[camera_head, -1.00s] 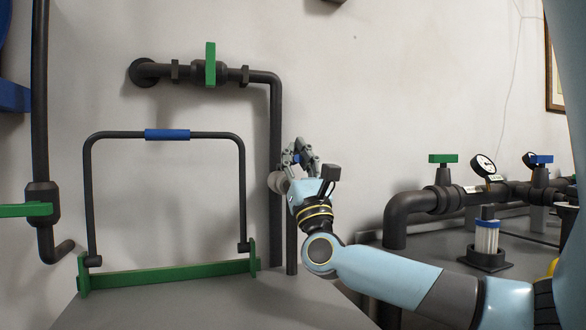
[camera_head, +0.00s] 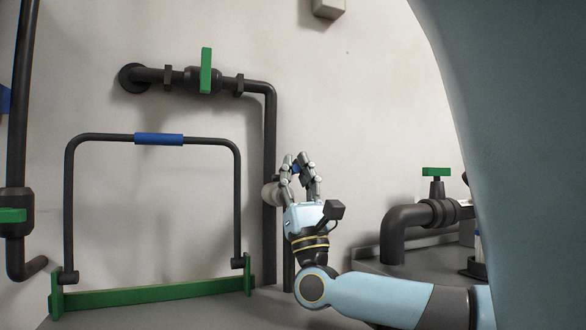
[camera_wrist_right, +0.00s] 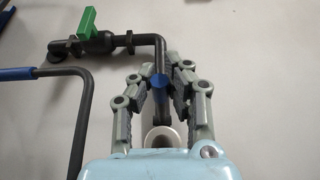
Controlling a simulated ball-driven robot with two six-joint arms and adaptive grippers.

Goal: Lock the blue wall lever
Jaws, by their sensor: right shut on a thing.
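The blue wall lever (camera_head: 296,168) is a small blue piece, mostly hidden behind and between the fingers of my right gripper (camera_head: 298,160). In the right wrist view the blue lever (camera_wrist_right: 160,84) lies between the two fingertips, and the right gripper (camera_wrist_right: 160,82) is shut on it. A dark stem runs down from the blue part towards a pale round fitting (camera_wrist_right: 160,134) near the palm. In the head view the pale fitting (camera_head: 269,193) shows just left of the gripper. My left gripper is not in view.
A dark pipe (camera_head: 270,140) with a green valve handle (camera_head: 206,71) runs close left of the gripper. A dark hoop with a blue sleeve (camera_head: 159,139) stands on a green-edged base (camera_head: 150,294). Another green-handled valve (camera_head: 436,172) is at right.

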